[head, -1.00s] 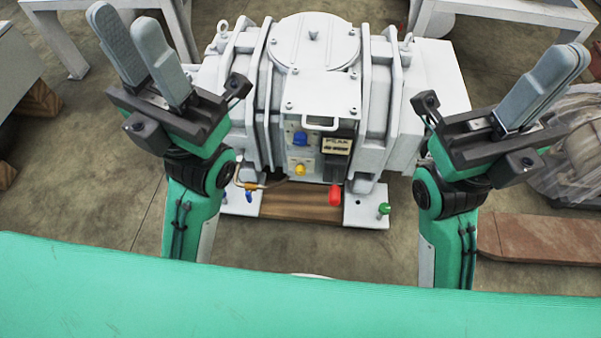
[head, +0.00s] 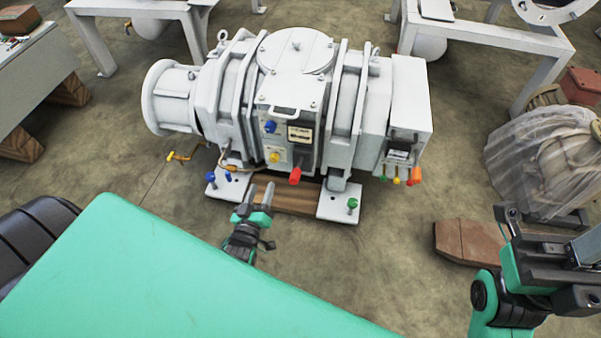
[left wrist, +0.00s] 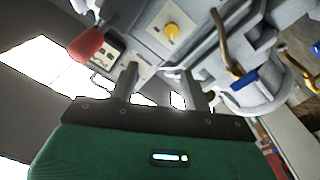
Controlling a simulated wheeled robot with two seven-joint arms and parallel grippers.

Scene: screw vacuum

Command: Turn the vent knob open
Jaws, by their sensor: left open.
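The white vacuum pump (head: 300,100) stands in the middle of the head view. Its front panel carries a blue knob (head: 270,127), a yellow knob (head: 275,157) and a red knob (head: 295,176). I cannot tell which knob is the vent knob. My left gripper (head: 260,190) is open and empty, low in front of the panel. In the left wrist view its two fingers (left wrist: 160,78) are apart, with the yellow knob (left wrist: 172,31) beyond them and the red knob (left wrist: 86,45) to the left. My right gripper (head: 570,248) is partly cut off at the lower right.
A blue handle (left wrist: 245,81) hangs beside the fingers in the left wrist view. A green knob (head: 352,203) is on the pump's foot. Coloured knobs (head: 397,180) line the right end. A wrapped object (head: 545,165) and brown block (head: 475,241) stand at right.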

